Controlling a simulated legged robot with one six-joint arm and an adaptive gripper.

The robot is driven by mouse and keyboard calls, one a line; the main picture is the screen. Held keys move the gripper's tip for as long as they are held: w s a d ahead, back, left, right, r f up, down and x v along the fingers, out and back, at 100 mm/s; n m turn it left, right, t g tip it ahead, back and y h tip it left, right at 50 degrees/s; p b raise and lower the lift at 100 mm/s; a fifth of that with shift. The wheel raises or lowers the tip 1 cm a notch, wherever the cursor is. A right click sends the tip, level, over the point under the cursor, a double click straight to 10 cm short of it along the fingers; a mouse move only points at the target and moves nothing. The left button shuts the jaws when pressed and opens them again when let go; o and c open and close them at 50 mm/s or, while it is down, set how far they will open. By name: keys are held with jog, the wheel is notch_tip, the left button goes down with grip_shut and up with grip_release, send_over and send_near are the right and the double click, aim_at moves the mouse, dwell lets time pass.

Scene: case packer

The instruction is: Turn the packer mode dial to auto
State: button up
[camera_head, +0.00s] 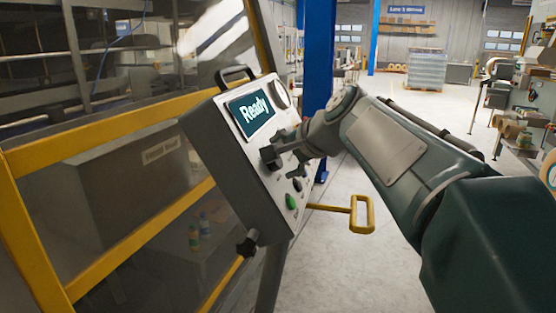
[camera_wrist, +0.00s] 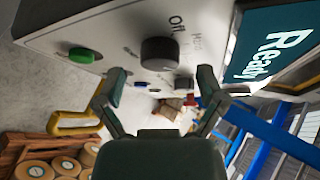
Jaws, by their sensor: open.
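The control panel (camera_head: 235,165) is a tilted grey box on the yellow-framed machine, with a screen (camera_head: 250,113) reading "Ready". A large black dial (camera_wrist: 160,53) stands out from the panel face in the wrist view, with "Off" and another, partly legible label beside it. In the head view the dial (camera_head: 269,155) is a dark block just left of my gripper (camera_head: 287,150). My gripper (camera_wrist: 160,82) is open, its fingers spread to either side below the dial in the wrist view, with nothing between them. I cannot tell the dial's exact setting.
A yellow handle (camera_head: 361,214) sticks out to the right. A blue post (camera_head: 318,70) stands behind the panel. The floor (camera_head: 350,270) to the right is open.

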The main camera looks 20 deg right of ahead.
jog(key=v, duration=1)
jog(key=shift+s+f, duration=0.1)
